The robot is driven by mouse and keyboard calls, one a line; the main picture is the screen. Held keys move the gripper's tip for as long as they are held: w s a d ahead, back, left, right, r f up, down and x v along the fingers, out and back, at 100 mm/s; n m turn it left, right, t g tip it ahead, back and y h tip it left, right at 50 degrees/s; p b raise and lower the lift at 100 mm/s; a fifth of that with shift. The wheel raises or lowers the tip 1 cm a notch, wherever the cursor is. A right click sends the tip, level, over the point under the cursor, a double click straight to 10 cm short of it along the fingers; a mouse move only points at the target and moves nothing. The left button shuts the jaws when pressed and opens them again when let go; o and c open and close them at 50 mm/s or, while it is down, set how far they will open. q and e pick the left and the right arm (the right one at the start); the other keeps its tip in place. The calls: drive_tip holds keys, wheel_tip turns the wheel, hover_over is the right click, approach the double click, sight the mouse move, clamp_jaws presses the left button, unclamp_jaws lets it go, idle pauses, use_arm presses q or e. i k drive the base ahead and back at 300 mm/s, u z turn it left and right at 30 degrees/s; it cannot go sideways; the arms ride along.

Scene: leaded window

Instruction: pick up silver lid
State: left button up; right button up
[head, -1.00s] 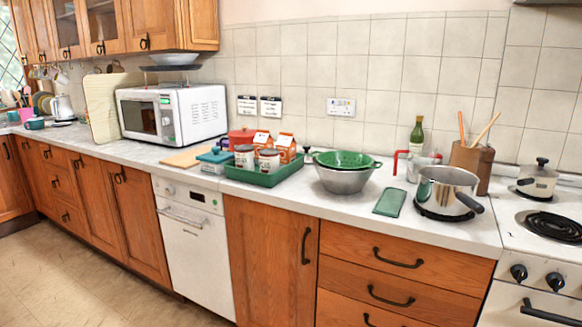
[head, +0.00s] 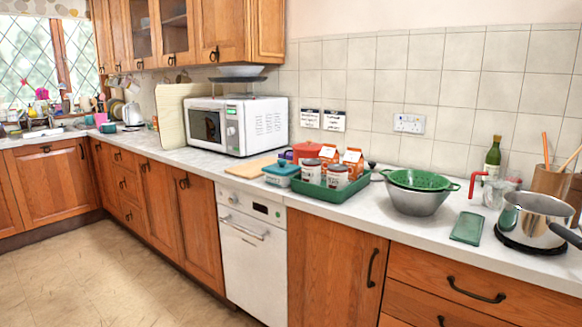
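A dark knob (head: 372,165) shows on the counter between the green tray and the colander. It may belong to the silver lid, but the rest of that thing is mostly hidden and too small to tell. A silver saucepan (head: 530,220) with a dark handle stands open, without a lid, on a dark round mat at the right. Neither of my grippers is in view.
A green colander (head: 417,180) sits in a metal bowl (head: 414,202). A green tray (head: 325,192) holds jars and cartons. A green cloth (head: 467,228), bottle (head: 493,158) and white microwave (head: 238,124) share the counter. The floor (head: 110,270) at left is clear.

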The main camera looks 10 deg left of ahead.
sight(376, 176)
drive_tip(key=u, duration=0.55)
drive_tip(key=i, duration=1.25)
drive_tip(key=z, duration=0.1)
